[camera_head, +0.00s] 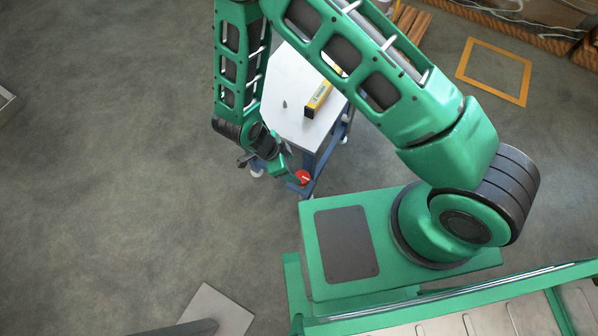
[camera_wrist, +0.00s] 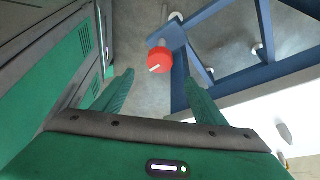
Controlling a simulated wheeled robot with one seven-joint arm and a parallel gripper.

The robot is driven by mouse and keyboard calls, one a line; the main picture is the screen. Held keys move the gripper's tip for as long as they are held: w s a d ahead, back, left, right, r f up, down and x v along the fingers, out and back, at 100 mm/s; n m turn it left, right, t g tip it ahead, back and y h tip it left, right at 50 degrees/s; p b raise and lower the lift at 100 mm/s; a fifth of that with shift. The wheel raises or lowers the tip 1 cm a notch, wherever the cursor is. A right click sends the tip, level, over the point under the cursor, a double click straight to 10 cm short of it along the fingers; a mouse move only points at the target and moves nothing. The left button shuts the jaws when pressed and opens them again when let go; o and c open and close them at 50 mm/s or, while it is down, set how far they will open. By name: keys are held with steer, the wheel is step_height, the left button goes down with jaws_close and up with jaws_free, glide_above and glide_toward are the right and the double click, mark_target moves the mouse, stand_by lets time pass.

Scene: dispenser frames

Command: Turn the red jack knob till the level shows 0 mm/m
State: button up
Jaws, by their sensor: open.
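The red jack knob (camera_head: 302,177) sits low at the near corner of the blue-framed table. In the wrist view the knob (camera_wrist: 159,61) shows a white pointer mark on its face. My gripper (camera_wrist: 160,79) is open, its two green fingers spread left and right. The knob appears between and beyond the fingertips, with no visible contact. In the head view my gripper (camera_head: 286,163) is just left of the knob. The yellow level (camera_head: 319,97) lies on the table's pale top, partly hidden by my arm. Its reading is too small to tell.
The table's pale top (camera_head: 286,85) also bears a small grey object (camera_head: 284,104). Blue frame bars (camera_wrist: 220,18) run beside the knob. An orange floor square (camera_head: 462,66) lies at the upper right. Open grey floor is on the left.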

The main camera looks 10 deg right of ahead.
mark_target(301, 177)
steer(key=x, duration=0.9)
steer(key=shift+s+a+f, duration=0.15)
steer(key=shift+f, duration=0.1)
steer(key=shift+c, duration=0.4)
steer(key=c, duration=1)
